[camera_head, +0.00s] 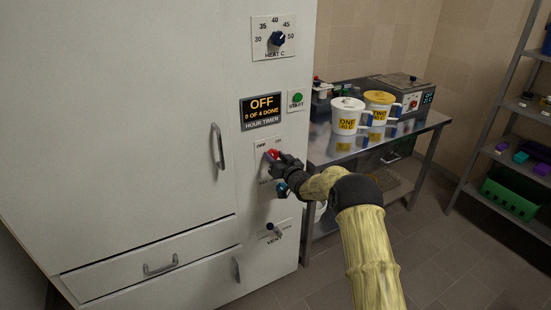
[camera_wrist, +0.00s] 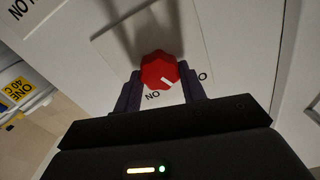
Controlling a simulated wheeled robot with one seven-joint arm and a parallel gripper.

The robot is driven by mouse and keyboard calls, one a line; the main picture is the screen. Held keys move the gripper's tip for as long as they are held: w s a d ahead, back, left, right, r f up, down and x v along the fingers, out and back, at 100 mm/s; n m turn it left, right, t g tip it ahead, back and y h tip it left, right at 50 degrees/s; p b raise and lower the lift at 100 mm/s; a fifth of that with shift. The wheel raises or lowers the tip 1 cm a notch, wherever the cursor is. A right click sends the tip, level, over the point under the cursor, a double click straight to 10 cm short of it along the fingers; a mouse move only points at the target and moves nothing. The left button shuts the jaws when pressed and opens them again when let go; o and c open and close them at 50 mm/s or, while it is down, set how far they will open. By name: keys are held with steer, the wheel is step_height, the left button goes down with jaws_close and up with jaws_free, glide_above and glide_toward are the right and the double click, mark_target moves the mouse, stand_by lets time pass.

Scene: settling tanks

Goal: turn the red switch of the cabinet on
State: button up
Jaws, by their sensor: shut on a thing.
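The white cabinet (camera_head: 150,100) fills the left of the head view. Its red switch (camera_head: 271,154) sits on a plate below the timer display (camera_head: 262,110), which reads OFF. My gripper (camera_head: 279,161) is at the switch, its fingers hiding part of it. In the wrist view the red switch (camera_wrist: 160,70) is between the two fingertips of my gripper (camera_wrist: 160,88), and they are shut on it. Its white mark points to the lower right, between the upside-down ON label and the edge of the other label. The rest of that label is hidden.
A heat knob (camera_head: 278,39) and a green start button (camera_head: 297,98) are above the switch. A blue knob (camera_head: 281,189) and a vent knob (camera_head: 270,227) are below. A steel table (camera_head: 400,132) with labelled mugs (camera_head: 347,116) stands close on the right.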

steer(key=m, duration=0.7)
steer(key=shift+w+d+b, duration=0.1)
steer(key=shift+d+b, duration=0.1)
steer(key=shift+b, duration=0.2)
steer(key=m+b, duration=0.1)
steer(key=m, duration=0.4)
steer(key=shift+f, duration=0.15)
steer(key=o, duration=1)
steer(key=b+v, duration=0.1)
steer(key=v, duration=1.6)
steer(key=shift+d, duration=0.15)
